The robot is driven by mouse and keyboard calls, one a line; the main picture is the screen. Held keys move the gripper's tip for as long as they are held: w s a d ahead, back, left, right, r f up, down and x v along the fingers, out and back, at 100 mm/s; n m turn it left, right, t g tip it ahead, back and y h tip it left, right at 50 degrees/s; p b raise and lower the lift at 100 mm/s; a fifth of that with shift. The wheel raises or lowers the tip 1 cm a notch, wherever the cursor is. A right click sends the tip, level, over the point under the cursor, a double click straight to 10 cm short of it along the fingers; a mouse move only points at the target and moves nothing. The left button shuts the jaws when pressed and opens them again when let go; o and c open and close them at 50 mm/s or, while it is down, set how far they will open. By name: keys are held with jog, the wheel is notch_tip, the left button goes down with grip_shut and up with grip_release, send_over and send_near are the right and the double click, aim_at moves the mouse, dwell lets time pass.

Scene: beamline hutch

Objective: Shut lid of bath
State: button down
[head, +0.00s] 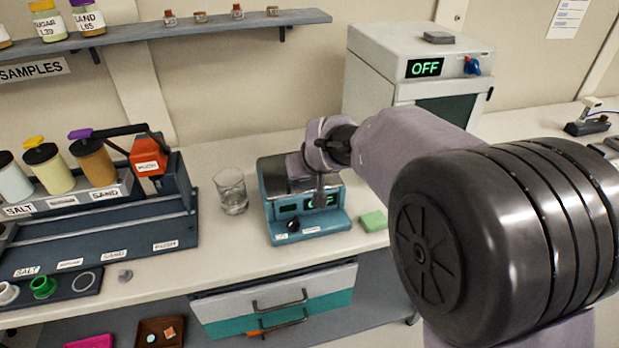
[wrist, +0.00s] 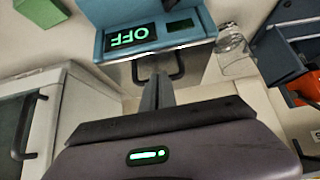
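The bath (head: 308,216) is a teal box on the bench, with a lit display and a knob on its front. In the wrist view the bath (wrist: 96,14) shows upside down, its display reading OFF. Its metal lid (wrist: 196,62) carries a dark bar handle (wrist: 181,66). My arm covers part of the lid in the head view, so I cannot tell how far it stands open. My gripper (wrist: 157,80) has its fingers together, with the tips at the middle of the handle. I see nothing held between them; contact with the handle is unclear.
A glass beaker (head: 231,191) stands just left of the bath. A green block (head: 373,221) lies to its right. A white oven (head: 376,68) showing OFF stands behind right. A dispenser rack (head: 100,235) fills the left. A drawer unit (head: 275,298) is below.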

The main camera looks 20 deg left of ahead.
jog(key=r, duration=0.1)
jog(key=r+p, duration=0.2)
jog(key=shift+w+a, duration=0.2)
jog(key=shift+w, duration=0.05)
jog(key=s+d, duration=0.6)
jog(key=s, duration=0.2)
jog(key=s+d+r+m+h, duration=0.1)
jog(key=s+d+r+m, duration=0.3)
jog(key=d, duration=0.6)
jog(key=s+d+r+m+h, duration=0.1)
jog(key=s+d+r+m, duration=0.3)
jog(key=d, duration=0.6)
jog(key=s+d+f+m+h, duration=0.1)
jog(key=s+d+m, duration=0.3)
jog(key=s, duration=0.9)
jog(key=d+f, duration=0.1)
jog(key=d, duration=0.2)
jog(key=shift+g+p, duration=0.3)
jog(key=shift+p, duration=0.1)
